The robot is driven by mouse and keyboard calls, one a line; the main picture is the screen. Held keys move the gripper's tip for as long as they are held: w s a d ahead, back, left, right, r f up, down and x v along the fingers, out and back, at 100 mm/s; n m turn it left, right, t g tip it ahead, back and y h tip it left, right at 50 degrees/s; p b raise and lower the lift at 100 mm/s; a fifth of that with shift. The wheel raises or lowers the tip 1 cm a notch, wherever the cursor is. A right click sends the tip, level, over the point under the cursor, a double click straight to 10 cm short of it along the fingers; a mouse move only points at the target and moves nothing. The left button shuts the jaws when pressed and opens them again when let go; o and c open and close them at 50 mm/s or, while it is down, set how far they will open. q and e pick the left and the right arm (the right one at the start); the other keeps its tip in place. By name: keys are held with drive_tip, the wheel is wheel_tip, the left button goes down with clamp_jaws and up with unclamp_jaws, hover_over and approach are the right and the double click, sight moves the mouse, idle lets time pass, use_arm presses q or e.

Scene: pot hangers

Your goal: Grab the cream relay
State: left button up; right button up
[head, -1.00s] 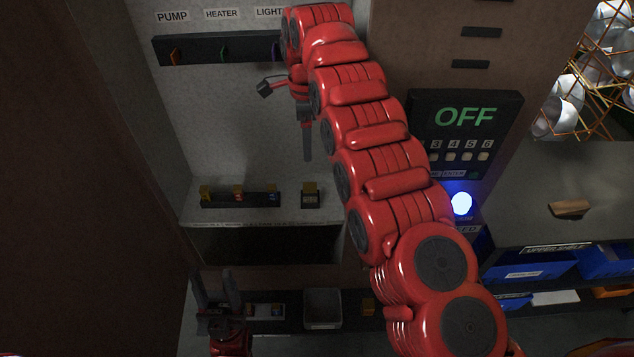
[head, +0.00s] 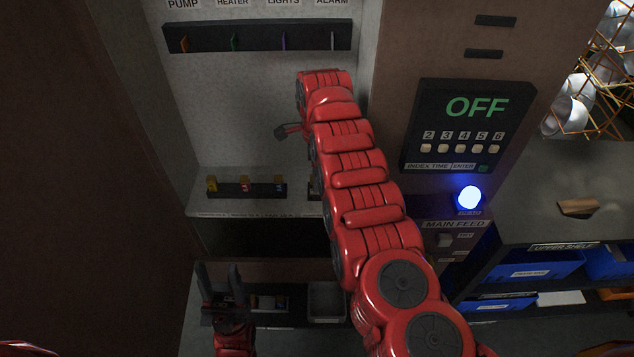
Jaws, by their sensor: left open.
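My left gripper (head: 219,280) is at the lower left, pointing up, its two dark fingers apart with nothing between them. It is in front of the lower dark rack (head: 292,318). A small pale block (head: 265,302) sits in that rack, just right of the gripper and apart from it; I cannot tell surely whether it is the cream relay. My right arm crosses the middle. Of my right gripper (head: 288,132) only a dark part shows left of the arm, so its jaws are unclear.
An upper rack (head: 225,195) on a ledge holds several small coloured blocks. A grey bin (head: 327,302) stands right of the lower rack. A switch bar (head: 257,37) is on the back wall. A panel (head: 466,125) reading OFF and a lit blue-white lamp (head: 469,198) are at the right.

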drive_tip(key=shift+w+f+p, duration=0.1)
drive_tip(key=shift+f+p, duration=0.2)
drive_tip(key=shift+f, duration=1.1)
clamp_jaws()
